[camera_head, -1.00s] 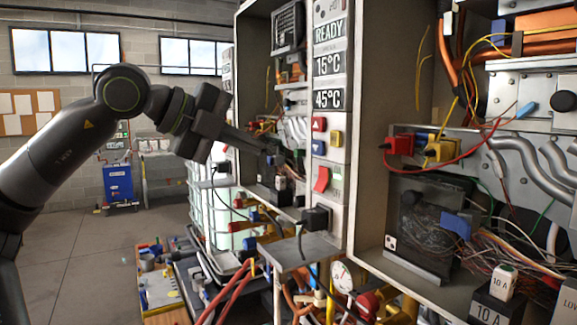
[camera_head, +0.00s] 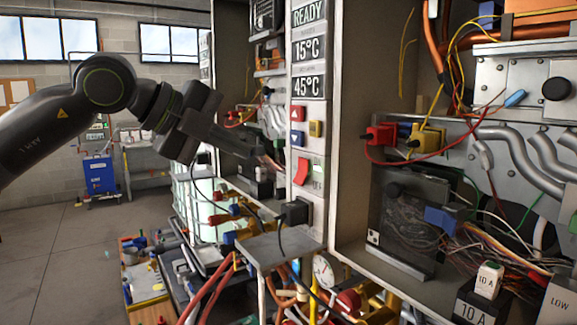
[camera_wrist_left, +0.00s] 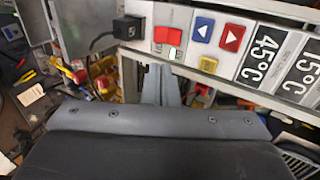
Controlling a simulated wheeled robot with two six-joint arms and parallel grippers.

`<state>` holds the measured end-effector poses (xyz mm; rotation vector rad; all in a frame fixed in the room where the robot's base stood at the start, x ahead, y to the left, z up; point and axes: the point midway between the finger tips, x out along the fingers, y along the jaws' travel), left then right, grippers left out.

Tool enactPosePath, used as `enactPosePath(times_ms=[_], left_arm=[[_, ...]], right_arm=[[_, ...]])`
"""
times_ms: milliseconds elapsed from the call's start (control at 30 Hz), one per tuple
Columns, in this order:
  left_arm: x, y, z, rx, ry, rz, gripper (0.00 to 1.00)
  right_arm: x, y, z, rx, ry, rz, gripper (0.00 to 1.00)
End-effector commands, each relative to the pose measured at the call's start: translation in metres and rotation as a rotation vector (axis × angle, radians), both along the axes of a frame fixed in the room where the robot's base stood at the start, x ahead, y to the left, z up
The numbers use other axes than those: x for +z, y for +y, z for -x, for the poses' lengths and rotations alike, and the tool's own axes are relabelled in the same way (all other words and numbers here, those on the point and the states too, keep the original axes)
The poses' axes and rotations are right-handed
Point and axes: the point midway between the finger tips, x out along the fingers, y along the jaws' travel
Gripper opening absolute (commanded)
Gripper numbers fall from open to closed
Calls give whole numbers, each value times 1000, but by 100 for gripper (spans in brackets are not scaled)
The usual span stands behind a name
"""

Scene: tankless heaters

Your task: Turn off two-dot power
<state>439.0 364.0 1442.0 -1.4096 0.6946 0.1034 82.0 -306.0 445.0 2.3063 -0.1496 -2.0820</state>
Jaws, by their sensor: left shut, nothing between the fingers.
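The near control panel (camera_head: 308,130) stands on the edge of an open heater cabinet, with READY, 15°C and 45°C displays. Its red power rocker (camera_head: 302,172) sits low on the panel, beside a pale label with green marking. The rocker also shows in the left wrist view (camera_wrist_left: 168,35). No dot marking is readable now. My left gripper (camera_head: 266,162) is shut and empty, just left of the rocker in the head view. In the wrist view its fingers (camera_wrist_left: 160,78) are together below the rocker; contact cannot be told. My right gripper is not in view.
A black plug (camera_head: 294,212) with a cable sits under the rocker. Blue and red arrow buttons (camera_head: 297,125) and a yellow button (camera_head: 315,129) are above it. Another open cabinet (camera_head: 350,160) stands right. A grey shelf (camera_head: 268,250) and pipes lie below.

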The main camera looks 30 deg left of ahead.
Motion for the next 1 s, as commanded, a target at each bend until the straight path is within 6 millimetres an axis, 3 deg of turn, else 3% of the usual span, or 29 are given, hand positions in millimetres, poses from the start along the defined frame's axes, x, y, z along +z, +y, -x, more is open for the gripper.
enactPosePath(times_ms=[100, 500, 1000], left_arm=[[-3, -6, -13, -4, 6, 1, 0], [-22, -20, -43, -6, 2, 4, 0], [-42, -32, -73, -6, 1, 4, 0]], right_arm=[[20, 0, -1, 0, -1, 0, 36], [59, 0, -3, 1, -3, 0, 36], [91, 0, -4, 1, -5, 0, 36]])
